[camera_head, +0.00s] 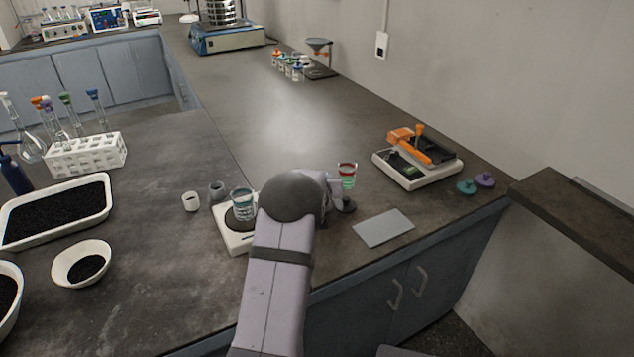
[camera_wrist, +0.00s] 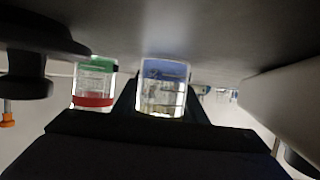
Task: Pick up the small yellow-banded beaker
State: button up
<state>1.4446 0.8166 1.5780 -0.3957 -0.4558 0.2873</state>
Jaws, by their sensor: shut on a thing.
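My gripper (camera_wrist: 160,108) is shut on a small clear beaker (camera_wrist: 163,88), seen between the dark fingers in the wrist view. Its contents look blue at one end and pale yellowish along the glass; a yellow band cannot be made out clearly. The wrist view looks upside down, with the bench along its top. In the head view my arm's round wrist hides the held beaker and the fingers. A beaker with a red band and green contents (camera_wrist: 94,82) stands beside the held one, apart from it; it also shows in the head view (camera_head: 347,180).
A beaker of blue liquid (camera_head: 242,205) stands on a white scale (camera_head: 236,243) left of my wrist. The bench middle is clear.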

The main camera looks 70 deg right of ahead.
jog(key=shift+r, duration=0.2)
notch_tip(320, 180, up, 10)
jog(key=p, duration=0.1)
jog(key=shift+f, duration=0.2)
dwell(0.9)
jog(key=shift+w+p, duration=0.1)
jog(key=shift+p, duration=0.2)
